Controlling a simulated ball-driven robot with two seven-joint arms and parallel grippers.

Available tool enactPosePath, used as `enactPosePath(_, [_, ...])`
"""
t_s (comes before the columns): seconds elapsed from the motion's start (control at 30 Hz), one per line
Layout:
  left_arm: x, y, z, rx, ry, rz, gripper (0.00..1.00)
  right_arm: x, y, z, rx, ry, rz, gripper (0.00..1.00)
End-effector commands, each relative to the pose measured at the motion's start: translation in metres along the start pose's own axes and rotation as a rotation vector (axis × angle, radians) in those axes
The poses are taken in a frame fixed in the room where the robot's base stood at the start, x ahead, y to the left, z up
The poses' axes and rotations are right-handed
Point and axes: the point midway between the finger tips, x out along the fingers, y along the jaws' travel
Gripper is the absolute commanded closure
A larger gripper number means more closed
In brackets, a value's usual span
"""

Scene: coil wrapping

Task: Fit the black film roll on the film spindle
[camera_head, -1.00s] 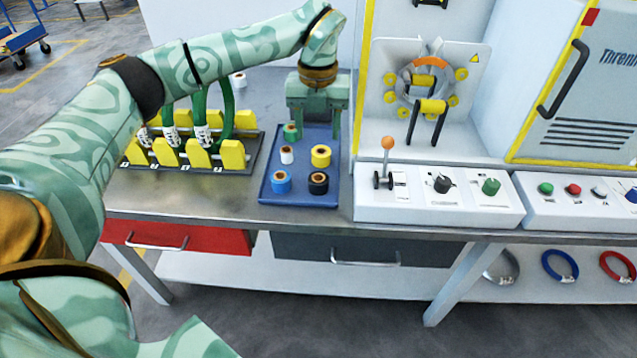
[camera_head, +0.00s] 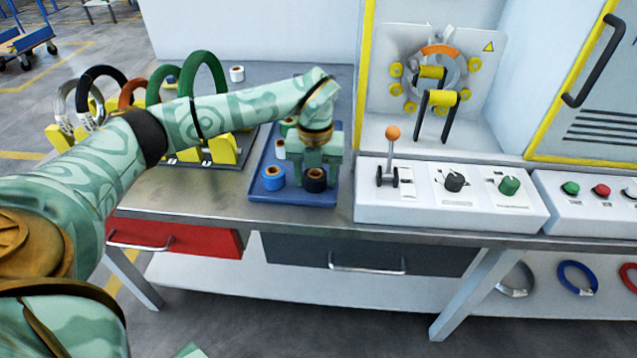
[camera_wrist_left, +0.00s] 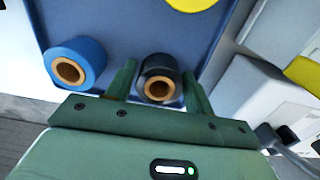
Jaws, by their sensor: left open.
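The black film roll (camera_head: 315,179) stands on the near right part of the blue tray (camera_head: 262,190), its brown core facing up. My left gripper (camera_head: 317,166) is over it, pointing down. In the left wrist view the black roll (camera_wrist_left: 157,84) sits between the two green fingers of the open gripper (camera_wrist_left: 160,72), with a small gap showing. The winding machine's metal ring (camera_head: 437,75) stands at the back right. I cannot tell which part of it is the film spindle. My right gripper is not in view.
A blue roll (camera_head: 273,177) stands just left of the black one. Several coils, one of them green (camera_head: 205,75), stand in yellow holders left of the tray. A control box (camera_head: 450,195) with an orange-knobbed lever (camera_head: 393,133) is right of the tray.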

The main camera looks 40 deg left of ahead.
Motion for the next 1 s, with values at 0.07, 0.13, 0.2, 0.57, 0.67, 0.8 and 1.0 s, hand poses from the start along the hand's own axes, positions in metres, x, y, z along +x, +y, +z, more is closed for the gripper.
enactPosePath(0.07, [-0.001,0.000,0.000,0.000,-0.003,-0.002,0.47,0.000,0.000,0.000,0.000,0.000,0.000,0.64])
enactPosePath(0.13, [-0.002,0.000,0.000,0.000,-0.004,-0.002,0.47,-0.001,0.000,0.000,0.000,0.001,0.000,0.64])
enactPosePath(0.2, [-0.002,0.000,0.000,0.000,-0.004,-0.002,0.55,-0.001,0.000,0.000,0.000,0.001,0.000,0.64])
enactPosePath(0.57, [-0.002,0.000,0.000,0.000,-0.003,-0.002,0.79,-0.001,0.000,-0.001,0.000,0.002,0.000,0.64])
enactPosePath(0.67, [-0.007,0.000,0.000,0.000,-0.004,-0.003,0.79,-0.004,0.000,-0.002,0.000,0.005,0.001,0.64])
enactPosePath(0.8, [-0.025,-0.001,0.000,0.000,-0.008,-0.005,0.79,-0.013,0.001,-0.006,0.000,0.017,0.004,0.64])
enactPosePath(1.0, [-0.069,0.005,-0.021,0.004,-0.011,-0.006,0.79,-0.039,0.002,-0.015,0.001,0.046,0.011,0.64])
